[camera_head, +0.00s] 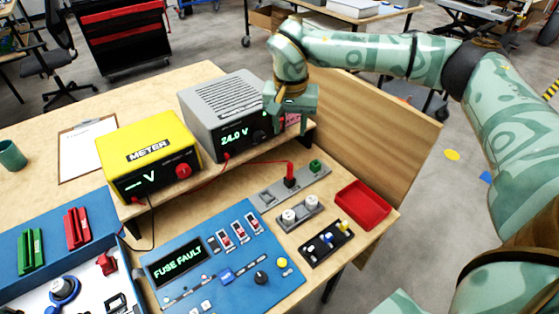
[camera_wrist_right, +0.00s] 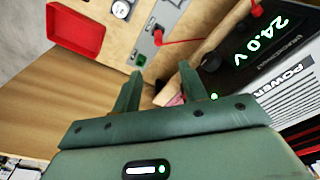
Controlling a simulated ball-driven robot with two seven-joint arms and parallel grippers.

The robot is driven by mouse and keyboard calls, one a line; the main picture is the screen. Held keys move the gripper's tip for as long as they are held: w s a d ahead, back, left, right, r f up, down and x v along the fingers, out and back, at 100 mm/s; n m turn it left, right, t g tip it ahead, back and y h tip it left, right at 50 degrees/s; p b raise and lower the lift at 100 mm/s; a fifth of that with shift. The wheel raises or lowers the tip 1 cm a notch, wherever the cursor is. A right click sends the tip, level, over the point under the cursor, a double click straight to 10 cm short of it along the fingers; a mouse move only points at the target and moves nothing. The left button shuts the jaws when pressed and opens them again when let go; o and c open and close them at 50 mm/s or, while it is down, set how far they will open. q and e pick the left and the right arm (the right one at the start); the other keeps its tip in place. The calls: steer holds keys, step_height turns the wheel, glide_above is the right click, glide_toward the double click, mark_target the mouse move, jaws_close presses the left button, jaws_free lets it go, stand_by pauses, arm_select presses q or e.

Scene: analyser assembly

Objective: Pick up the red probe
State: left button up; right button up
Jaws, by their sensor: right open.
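The red probe (camera_head: 290,171) stands upright in a grey strip (camera_head: 267,198) on the bench, with a red lead running from its top toward the yellow meter (camera_head: 150,158). It also shows in the right wrist view (camera_wrist_right: 158,37), beyond the fingertips. My right gripper (camera_head: 288,124) is at the right front corner of the grey power supply (camera_head: 222,108), behind and above the probe and apart from it. In the wrist view its jaws (camera_wrist_right: 160,73) are open. A small pinkish-red thing (camera_wrist_right: 177,101) shows near one finger; I cannot tell what it is. My left gripper is out of view.
A green block (camera_head: 315,166) sits on the strip beside the probe. A red tray (camera_head: 362,205), a holder with two round knobs (camera_head: 299,214) and a black block (camera_head: 326,243) lie nearby. The blue fuse panel (camera_head: 222,272) is in front. A wooden side panel (camera_head: 380,125) borders the right.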

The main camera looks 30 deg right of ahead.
steer(key=b, duration=0.2)
glide_toward(290, 164)
steer(key=f, duration=0.2)
steer(key=f+b, duration=0.1)
steer(key=f, duration=0.2)
steer(key=shift+w+d+f+b, duration=0.2)
steer(key=shift+w+f+b, duration=0.1)
steer(key=shift+b, duration=0.1)
steer(key=shift+f, duration=0.35)
steer(key=f+b, duration=0.2)
steer(key=f, duration=0.3)
steer(key=shift+w+d+b, duration=0.25)
steer(key=shift+w+b, duration=0.05)
steer(key=shift+b, duration=0.1)
steer(key=shift+s+r, duration=0.1)
steer(key=shift+r, duration=0.05)
steer(key=shift+c, duration=0.6)
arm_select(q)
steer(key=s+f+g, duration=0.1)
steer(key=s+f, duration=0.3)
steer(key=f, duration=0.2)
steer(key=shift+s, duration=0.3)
arm_select(e)
jaws_close()
